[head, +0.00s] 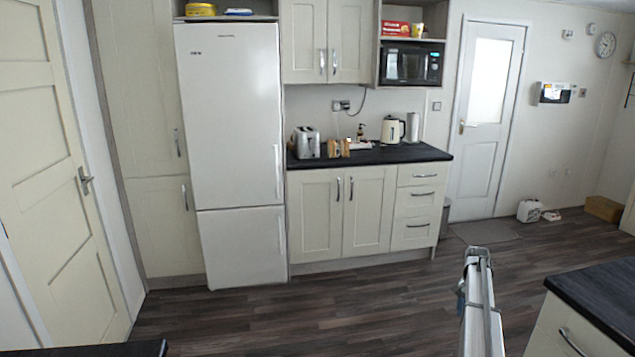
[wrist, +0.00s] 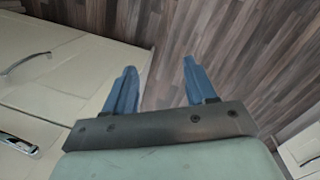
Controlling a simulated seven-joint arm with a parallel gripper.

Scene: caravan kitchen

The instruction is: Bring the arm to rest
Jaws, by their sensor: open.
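My gripper (wrist: 160,74) shows in the wrist view with two blue fingers spread apart. Nothing is between them, and the wood-look floor lies beyond. In the head view my arm reaches up from the lower edge, right of the middle, above the open floor. The gripper's fingers cannot be made out in the head view.
A dark counter (head: 600,290) with a drawer stands at the right, close to my arm. The far worktop (head: 425,152) holds a toaster (head: 306,142) and a kettle (head: 392,130). A white fridge (head: 235,130) stands left of it. The floor (head: 370,300) between is clear.

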